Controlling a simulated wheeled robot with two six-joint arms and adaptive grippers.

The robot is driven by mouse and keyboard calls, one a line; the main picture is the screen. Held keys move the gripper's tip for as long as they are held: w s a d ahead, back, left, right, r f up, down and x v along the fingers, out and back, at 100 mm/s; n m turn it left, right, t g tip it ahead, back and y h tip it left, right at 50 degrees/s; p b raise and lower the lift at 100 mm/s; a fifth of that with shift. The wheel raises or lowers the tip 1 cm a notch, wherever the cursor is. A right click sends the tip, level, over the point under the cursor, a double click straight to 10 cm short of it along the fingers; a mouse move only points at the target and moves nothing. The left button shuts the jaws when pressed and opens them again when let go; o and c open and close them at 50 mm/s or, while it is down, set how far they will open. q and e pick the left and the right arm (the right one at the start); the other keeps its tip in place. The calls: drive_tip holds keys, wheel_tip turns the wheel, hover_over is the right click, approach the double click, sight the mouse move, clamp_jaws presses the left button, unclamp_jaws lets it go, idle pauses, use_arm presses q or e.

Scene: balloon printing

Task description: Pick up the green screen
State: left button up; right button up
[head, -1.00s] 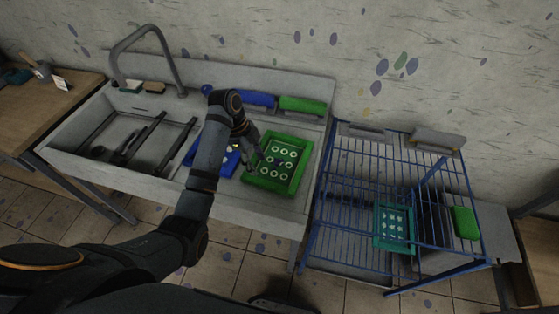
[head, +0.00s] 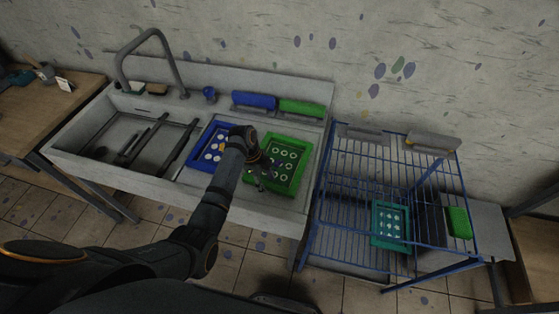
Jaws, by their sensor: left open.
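The green screen (head: 291,153) is a green framed tray with rows of pale circles, lying on the right part of the sink counter. My left gripper (head: 264,183) is open over the left side of this screen, near its lower left edge. Its fingers look small and dark, and I cannot tell whether they touch the frame. My left forearm and wrist hide part of the screen's left edge. My right gripper is not in view.
A blue screen (head: 205,147) lies left of the green one, partly behind my arm. Blue (head: 254,100) and green (head: 302,107) blocks stand at the counter's back. A blue wire rack (head: 345,185) at the right holds a teal screen (head: 390,223). A faucet (head: 150,33) rises over the sink.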

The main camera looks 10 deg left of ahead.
use_arm(q)
drive_tip(key=shift+f, duration=0.15)
clamp_jaws()
drive_tip(key=shift+w, duration=0.1)
